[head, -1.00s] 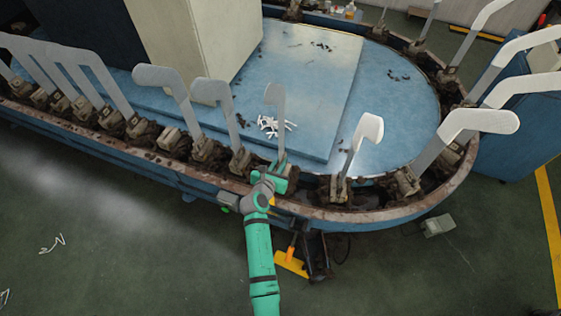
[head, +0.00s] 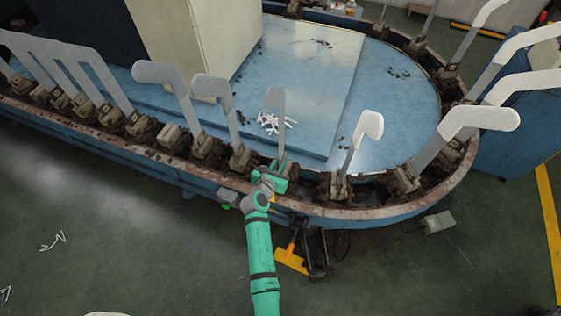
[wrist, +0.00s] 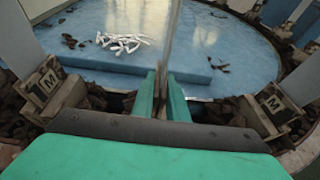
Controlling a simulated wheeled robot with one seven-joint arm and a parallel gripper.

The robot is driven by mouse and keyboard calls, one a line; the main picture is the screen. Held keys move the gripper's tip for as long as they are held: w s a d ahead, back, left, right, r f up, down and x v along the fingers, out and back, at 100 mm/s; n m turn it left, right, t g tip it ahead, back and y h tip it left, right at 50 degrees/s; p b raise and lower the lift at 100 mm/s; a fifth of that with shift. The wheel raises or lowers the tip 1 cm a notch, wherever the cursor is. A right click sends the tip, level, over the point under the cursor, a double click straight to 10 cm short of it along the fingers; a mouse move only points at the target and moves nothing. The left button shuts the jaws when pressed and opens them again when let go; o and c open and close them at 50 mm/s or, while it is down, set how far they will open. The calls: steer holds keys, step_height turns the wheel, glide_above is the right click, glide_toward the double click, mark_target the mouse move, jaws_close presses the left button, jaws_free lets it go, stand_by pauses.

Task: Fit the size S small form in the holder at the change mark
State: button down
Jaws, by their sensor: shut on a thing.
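My gripper (head: 279,168) is shut on a grey small form (head: 275,106), which stands roughly upright above the rail between two neighbouring forms. In the wrist view, the green fingertips (wrist: 163,98) close on the form (wrist: 173,40), seen edge-on as a thin strip. The form's foot and the holder under it are hidden by my fingers and palm, so I cannot tell whether the foot is in the holder. No change mark can be made out. No size letter shows on the form.
Holders marked M stand to the left (wrist: 42,84) and right (wrist: 274,104) in the wrist view. Neighbouring forms (head: 218,95) and (head: 366,127) rise close on both sides. White scraps (head: 275,122) lie on the blue deck (head: 405,105). A yellow tool (head: 290,262) is below the rail.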

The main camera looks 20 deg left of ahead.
steer(key=shift+f, duration=0.85)
steer(key=c, duration=1.7)
jaws_free()
steer(key=shift+o, duration=0.2)
steer(key=v, duration=1)
steer(key=shift+s+r, duration=0.2)
steer(key=shift+s, duration=0.15)
